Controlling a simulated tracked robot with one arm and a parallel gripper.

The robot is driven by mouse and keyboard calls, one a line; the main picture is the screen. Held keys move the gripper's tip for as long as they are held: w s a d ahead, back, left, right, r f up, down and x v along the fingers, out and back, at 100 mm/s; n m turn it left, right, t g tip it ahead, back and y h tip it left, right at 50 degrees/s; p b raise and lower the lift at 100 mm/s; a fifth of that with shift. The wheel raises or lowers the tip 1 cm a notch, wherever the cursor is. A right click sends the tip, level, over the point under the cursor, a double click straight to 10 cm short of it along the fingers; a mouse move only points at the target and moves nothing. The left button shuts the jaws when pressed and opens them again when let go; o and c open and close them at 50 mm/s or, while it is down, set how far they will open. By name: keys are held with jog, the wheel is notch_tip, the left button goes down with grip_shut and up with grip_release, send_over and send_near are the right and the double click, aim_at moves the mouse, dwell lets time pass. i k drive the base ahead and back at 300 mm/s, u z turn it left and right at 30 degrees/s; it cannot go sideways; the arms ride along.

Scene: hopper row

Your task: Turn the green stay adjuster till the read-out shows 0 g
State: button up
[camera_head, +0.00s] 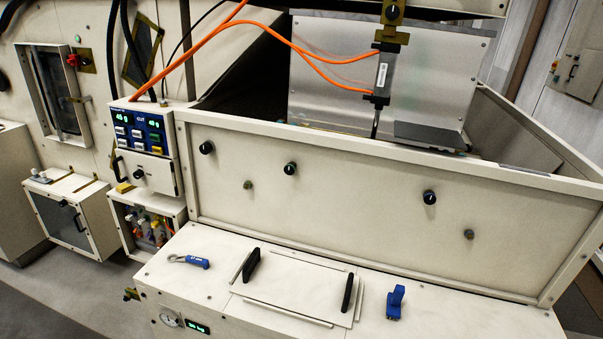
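A blue control panel (138,131) at the left carries two small green read-outs. The left read-out (122,119) seems to show 45 g, and the right one (153,124), beside the word CUT, seems to show 40 g. The digits are small. A grey load cell (383,75) with orange cables hangs from a brass bracket above the hopper box, with a thin dark rod below it. I cannot make out a green stay adjuster in this view. My gripper does not show.
The cream box front (330,205) has several dark knobs. On the ledge below lie a blue-handled tool (190,261), a hatch plate (296,292) with two black handles, and a blue clip-like piece (396,302). Orange cables (240,22) cross the upper left.

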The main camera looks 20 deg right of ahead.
aim_at(289, 168)
jog(key=i, duration=1)
